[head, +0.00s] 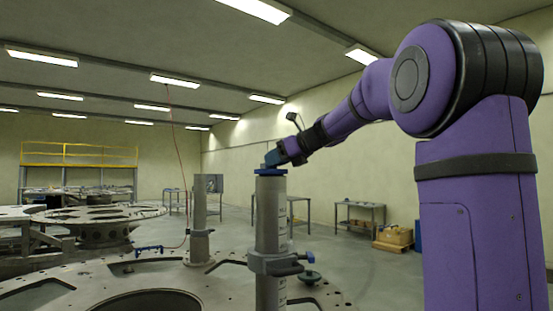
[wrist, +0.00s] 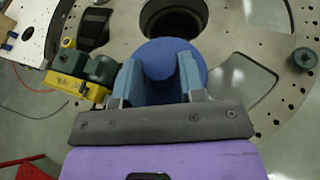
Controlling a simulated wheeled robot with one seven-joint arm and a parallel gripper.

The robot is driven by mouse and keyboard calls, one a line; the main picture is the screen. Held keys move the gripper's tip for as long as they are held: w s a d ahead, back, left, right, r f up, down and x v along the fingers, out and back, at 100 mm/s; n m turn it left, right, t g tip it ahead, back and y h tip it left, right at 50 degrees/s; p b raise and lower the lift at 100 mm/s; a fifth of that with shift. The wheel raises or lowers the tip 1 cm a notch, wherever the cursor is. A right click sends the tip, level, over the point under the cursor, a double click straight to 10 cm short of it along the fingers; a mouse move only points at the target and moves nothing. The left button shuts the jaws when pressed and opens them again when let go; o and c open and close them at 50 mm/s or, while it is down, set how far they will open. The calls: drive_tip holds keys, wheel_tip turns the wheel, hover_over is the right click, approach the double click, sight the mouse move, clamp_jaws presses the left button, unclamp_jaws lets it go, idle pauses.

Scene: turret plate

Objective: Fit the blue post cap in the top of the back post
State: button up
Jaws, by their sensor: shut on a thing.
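The blue post cap (head: 270,172) is a round disc with a knob, at the top of the taller, nearer grey post (head: 270,215) in the head view. No gap shows between disc and post at this size; I cannot tell how deep it sits. My gripper (head: 273,158) is above the post, shut on the cap's knob. In the wrist view the blue cap (wrist: 165,48) lies between the two blue fingers of my gripper (wrist: 161,68), and it hides the post top. A shorter grey post (head: 200,222) stands to the left with no cap visible.
The posts stand on a large turret plate (head: 215,285) with big openings. A dark green knob (head: 311,277) lies right of the nearer post. The wrist view shows a yellow and green fitting (wrist: 82,78) left of the cap. Work tables (head: 360,215) stand far behind.

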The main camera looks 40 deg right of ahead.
drive_tip(key=shift+f, duration=0.3)
drive_tip(key=o, duration=0.7)
drive_tip(key=shift+o, duration=0.2)
drive_tip(key=shift+s, duration=0.1)
drive_tip(key=v, duration=1.1)
idle(0.6)
